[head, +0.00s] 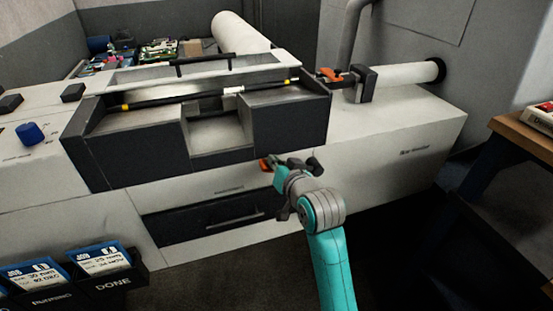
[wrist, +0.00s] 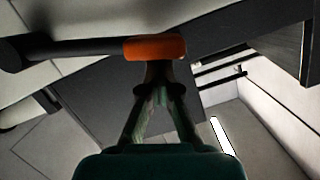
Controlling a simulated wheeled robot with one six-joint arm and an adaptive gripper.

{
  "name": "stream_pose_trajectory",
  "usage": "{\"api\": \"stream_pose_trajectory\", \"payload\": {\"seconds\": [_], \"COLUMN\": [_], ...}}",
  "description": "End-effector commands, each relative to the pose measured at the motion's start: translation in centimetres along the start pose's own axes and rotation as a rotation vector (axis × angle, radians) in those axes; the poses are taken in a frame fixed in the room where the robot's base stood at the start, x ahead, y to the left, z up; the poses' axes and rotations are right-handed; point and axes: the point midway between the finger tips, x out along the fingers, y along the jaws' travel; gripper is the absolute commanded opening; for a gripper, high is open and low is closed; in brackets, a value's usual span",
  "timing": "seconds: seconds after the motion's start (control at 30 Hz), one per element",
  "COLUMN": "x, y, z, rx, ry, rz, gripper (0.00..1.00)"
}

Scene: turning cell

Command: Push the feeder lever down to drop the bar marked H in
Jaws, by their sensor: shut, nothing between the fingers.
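The feeder lever has an orange grip (wrist: 155,48) on a dark rod that runs left to a round dark end in the wrist view. In the head view its orange grip (head: 265,164) shows at the front face of the feeder (head: 285,125). My gripper (head: 279,164) is shut and empty beside the lever. In the wrist view its fingertips (wrist: 156,72) meet just below the orange grip; I cannot tell whether they touch. A dark bar (head: 190,95) with yellow ends and a white tag lies across the feeder top. Any H mark is unreadable.
A white tube (head: 405,73) and an orange-and-black fitting (head: 335,76) stand right of the feeder. A blue knob (head: 30,133) is at left. A dark DONE rack (head: 125,275) holds cards at lower left. A wooden-topped bench (head: 525,130) stands at right.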

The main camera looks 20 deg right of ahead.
Motion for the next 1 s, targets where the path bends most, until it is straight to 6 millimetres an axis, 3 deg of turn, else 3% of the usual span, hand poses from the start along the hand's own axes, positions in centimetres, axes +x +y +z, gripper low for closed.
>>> {"api": "stream_pose_trajectory", "payload": {"seconds": [0.47,1.0], "x": [0.2,1.8], "y": [-0.2,0.2], "z": [1.1,7.6], "rx": [-0.058,-0.45], "ry": [-0.003,-0.007], "rz": [0.013,0.111], "gripper": [0.0,0.0]}}
